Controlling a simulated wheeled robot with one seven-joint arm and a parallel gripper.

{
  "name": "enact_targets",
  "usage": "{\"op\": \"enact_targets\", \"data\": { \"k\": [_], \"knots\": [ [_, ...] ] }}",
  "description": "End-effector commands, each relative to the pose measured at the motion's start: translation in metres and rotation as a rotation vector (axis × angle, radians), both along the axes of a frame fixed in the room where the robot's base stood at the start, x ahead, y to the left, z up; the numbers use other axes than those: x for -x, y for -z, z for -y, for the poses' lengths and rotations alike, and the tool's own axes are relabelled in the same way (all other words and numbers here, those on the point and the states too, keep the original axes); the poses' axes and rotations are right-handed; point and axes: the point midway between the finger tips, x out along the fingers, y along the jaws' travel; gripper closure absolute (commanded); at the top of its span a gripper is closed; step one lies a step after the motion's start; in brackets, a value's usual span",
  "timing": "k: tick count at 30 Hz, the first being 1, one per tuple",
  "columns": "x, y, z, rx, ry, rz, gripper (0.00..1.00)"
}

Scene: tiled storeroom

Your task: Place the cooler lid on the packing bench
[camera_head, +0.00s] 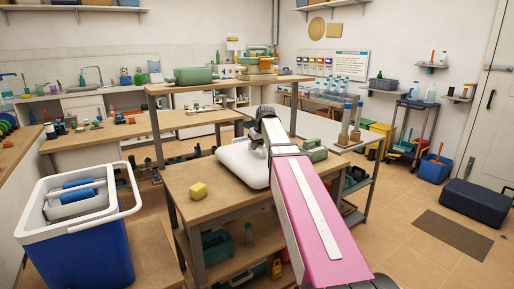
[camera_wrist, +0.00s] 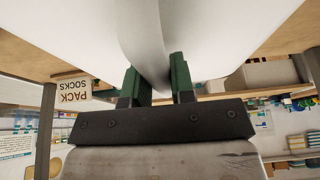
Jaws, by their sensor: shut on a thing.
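The white cooler lid (camera_head: 238,165) is over the wooden top of the packing bench (camera_head: 215,208) in the head view, partly behind my pink arm. I cannot tell whether it touches the bench top. In the wrist view the lid (camera_wrist: 220,30) fills the upper middle, and my gripper (camera_wrist: 154,70) is shut on its raised middle part, with a green finger on each side. In the head view my arm hides the fingers. The blue cooler (camera_head: 85,250) stands open at the left with its white handle and a blue-and-white thing inside.
A yellow sponge-like block (camera_head: 198,191) lies on the bench, left of the lid. A raised shelf (camera_head: 200,88) spans the back. The bench's front left is bare.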

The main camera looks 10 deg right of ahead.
Motion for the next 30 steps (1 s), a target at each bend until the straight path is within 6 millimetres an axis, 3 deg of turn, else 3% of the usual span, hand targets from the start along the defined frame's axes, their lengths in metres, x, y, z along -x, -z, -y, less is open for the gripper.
{"op": "enact_targets", "data": {
  "k": [12,13,15,25,30],
  "knots": [
    [0.0,0.008,0.0,0.0,0.0,0.0,1.0],
    [0.0,0.009,0.0,0.0,0.0,-0.001,0.74],
    [0.0,0.009,0.0,0.0,0.0,-0.001,0.51],
    [0.0,0.007,0.0,0.0,0.0,0.0,0.51],
    [0.005,-0.008,0.002,0.0,0.001,0.002,0.51]
  ]
}}
